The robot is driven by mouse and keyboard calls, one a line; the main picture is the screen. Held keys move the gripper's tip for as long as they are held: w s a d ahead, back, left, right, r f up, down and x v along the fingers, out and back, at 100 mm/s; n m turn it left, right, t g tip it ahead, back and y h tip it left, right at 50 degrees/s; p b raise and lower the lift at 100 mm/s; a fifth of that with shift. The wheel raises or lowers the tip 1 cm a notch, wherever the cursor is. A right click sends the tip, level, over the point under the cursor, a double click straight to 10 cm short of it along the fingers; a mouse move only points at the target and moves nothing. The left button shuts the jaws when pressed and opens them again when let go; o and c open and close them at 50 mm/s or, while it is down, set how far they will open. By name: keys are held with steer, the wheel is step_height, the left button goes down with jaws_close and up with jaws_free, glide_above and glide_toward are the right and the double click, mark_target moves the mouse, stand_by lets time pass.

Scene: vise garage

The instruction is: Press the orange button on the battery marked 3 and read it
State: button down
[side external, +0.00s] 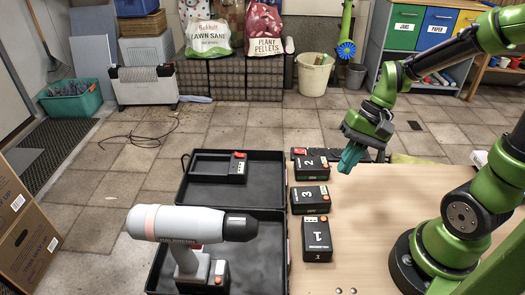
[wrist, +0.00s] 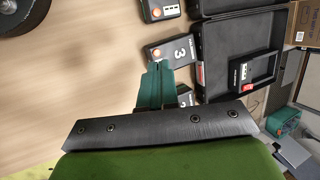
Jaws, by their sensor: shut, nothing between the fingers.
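The battery marked 3 (side external: 309,198) is a black block lying on the wooden table beside the open black case, between batteries marked 2 (side external: 311,168) and 1 (side external: 317,238). It also shows in the wrist view (wrist: 178,49), with its orange button (wrist: 155,52) towards the left. Its charge lights are too small to read. My gripper (side external: 346,168) has teal fingers, shut and empty. It hangs above the table, to the upper right of battery 3 in the side view. In the wrist view the fingers (wrist: 157,68) point towards battery 3 and partly hide battery 2.
The open black case (side external: 262,253) lies left of the batteries. A grey drill (side external: 178,222) stands over its near part, and a black device with a red button (side external: 218,167) lies in its far part. The table (side external: 365,225) right of the batteries is clear.

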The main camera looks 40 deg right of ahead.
steer(key=a+r+n+t+h, duration=0.1)
steer(key=r+n+t, duration=0.1)
steer(key=r, duration=0.4)
steer(key=s+a+r+n+t+h, duration=0.1)
steer(key=a+r+n+t, duration=0.1)
steer(key=r+t, duration=0.2)
steer(key=shift+s+a+r+n+h, duration=0.15)
steer(key=shift+r+n+h, duration=0.25)
steer(key=shift+r, duration=0.5)
